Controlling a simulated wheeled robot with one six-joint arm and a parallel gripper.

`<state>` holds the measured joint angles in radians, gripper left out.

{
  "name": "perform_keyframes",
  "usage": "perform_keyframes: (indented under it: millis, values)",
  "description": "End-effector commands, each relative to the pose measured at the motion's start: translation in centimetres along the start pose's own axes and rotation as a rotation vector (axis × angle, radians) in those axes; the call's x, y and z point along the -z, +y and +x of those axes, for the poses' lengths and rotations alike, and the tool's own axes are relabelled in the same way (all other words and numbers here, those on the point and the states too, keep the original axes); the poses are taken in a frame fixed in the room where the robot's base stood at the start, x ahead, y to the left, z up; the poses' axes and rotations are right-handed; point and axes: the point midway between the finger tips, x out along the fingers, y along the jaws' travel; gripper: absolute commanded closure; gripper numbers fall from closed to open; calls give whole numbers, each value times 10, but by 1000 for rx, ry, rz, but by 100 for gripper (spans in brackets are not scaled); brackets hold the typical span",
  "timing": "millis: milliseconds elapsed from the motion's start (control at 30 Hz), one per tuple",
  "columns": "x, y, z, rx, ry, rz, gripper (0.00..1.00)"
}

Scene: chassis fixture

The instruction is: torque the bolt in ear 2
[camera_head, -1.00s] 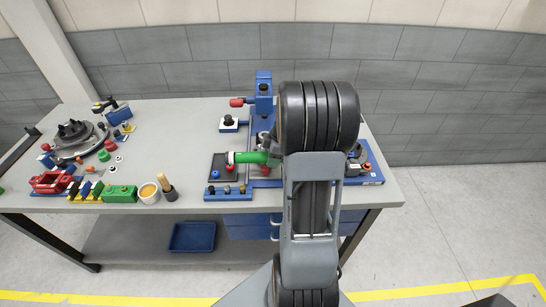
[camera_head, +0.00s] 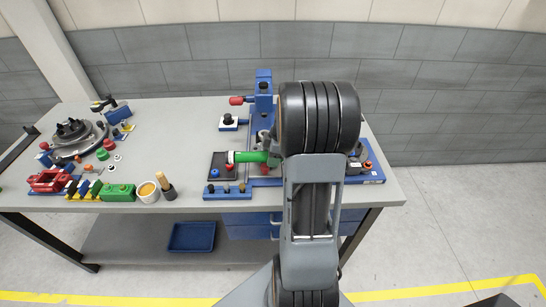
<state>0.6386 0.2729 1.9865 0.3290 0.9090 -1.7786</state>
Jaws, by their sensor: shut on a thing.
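The blue chassis fixture (camera_head: 373,163) stands at the right of the bench, with a blue upright (camera_head: 264,90) at the back. My arm covers its middle, so the ears and the bolt in ear 2 cannot be made out.
A dark tray (camera_head: 218,172) and a blue block with small knobs (camera_head: 228,192) sit left of the fixture. The bench's (camera_head: 180,125) middle back is clear.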

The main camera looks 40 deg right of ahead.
Motion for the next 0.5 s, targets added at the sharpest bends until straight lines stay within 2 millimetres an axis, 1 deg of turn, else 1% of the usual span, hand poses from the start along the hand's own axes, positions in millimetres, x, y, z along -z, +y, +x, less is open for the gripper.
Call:
perform_keyframes:
  millis: [500]
  values:
    - [0, 12, 2, -11, 4, 56, 100]
